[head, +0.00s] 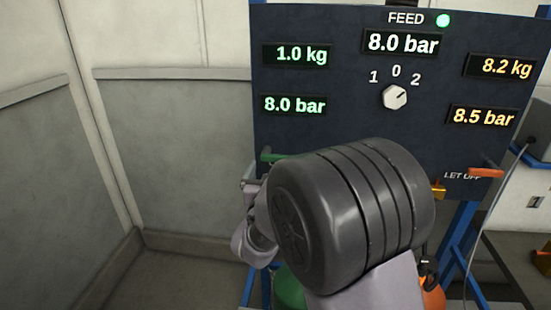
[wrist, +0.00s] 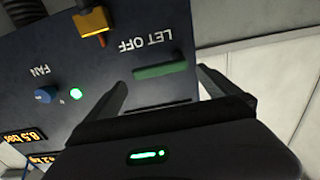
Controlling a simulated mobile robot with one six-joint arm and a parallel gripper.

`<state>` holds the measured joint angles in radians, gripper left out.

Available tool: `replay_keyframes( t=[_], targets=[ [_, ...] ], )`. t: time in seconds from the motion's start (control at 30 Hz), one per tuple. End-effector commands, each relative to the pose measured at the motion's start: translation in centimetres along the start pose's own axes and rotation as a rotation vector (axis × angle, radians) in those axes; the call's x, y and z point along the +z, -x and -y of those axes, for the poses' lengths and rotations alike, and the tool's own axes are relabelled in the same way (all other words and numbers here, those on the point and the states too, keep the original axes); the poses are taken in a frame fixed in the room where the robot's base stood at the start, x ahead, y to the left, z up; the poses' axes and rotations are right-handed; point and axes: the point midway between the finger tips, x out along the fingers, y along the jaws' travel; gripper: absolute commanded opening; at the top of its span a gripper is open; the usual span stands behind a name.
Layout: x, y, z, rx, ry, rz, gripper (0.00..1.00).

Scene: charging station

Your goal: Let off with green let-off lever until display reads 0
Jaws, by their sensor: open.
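The green let-off lever (wrist: 160,70) shows in the wrist view as a short bar beside the LET OFF lettering. It also shows in the head view (head: 270,156), partly covered by my arm. My gripper (wrist: 161,78) is open, with one finger on each side of the lever in the picture. I cannot tell whether a finger touches it. The green displays at the panel's left read 1.0 kg (head: 302,55) and 8.0 bar (head: 295,105). In the head view my arm hides most of the gripper.
The dark panel (head: 335,125) also carries a FEED display (head: 402,43) at 8.0 bar, a selector knob (head: 395,97), orange displays reading 8.2 kg (head: 500,66) and 8.5 bar (head: 483,116), and an orange lever (head: 486,173). A yellow fitting (wrist: 90,22) is near the green lever.

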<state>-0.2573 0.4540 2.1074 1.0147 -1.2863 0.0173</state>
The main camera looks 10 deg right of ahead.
Motion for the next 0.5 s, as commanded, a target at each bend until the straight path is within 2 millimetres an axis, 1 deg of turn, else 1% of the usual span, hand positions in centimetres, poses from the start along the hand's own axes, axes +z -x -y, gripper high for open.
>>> replay_keyframes(
  t=[0.03, 0.1, 0.2, 0.33, 0.5],
  targets=[
    [0.1, -1.2, -0.1, 0.003, -0.001, -0.001, 1.00],
    [0.1, -2.8, -0.1, 0.001, 0.000, -0.001, 1.00],
    [0.1, -4.5, -0.1, 0.000, -0.001, 0.000, 1.00],
    [0.1, -6.0, -0.1, 0.001, -0.002, 0.000, 1.00],
    [0.0, -6.6, 0.0, -0.001, 0.000, 0.000, 1.00]
  ],
)
